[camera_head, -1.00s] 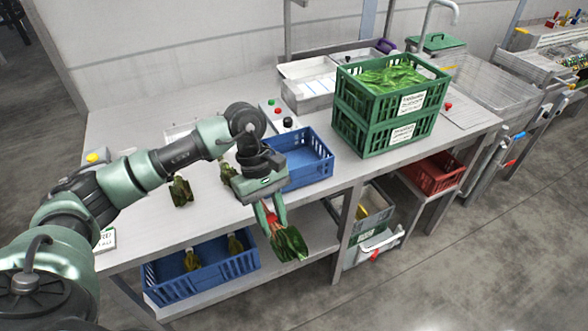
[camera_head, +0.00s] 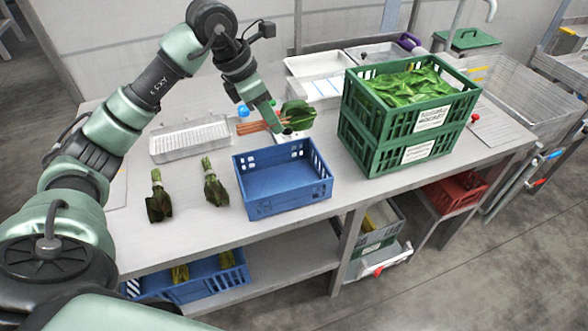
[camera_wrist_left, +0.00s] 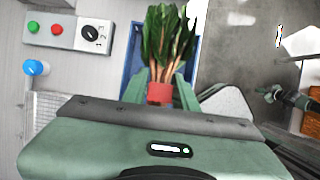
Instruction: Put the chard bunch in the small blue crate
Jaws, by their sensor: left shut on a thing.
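The chard bunch (camera_head: 298,113) has dark green leaves, pale reddish stems and a red band. My left gripper (camera_head: 276,124) is shut on it and holds it in the air, above the back part of the table in the head view. In the left wrist view the chard (camera_wrist_left: 168,38) extends out beyond the gripper (camera_wrist_left: 159,94), which grips at the red band. The small blue crate (camera_head: 285,203) stands on the table and looks empty. Part of it shows behind the chard in the left wrist view (camera_wrist_left: 134,48). My right gripper is not in view.
Stacked green crates (camera_head: 372,125) with leafy greens stand right of the blue crate. Two dark green bunches (camera_head: 158,197) (camera_head: 213,185) lie to its left. A wire tray (camera_head: 190,140) is behind them. A larger blue crate (camera_head: 215,288) holds bunches on the lower shelf.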

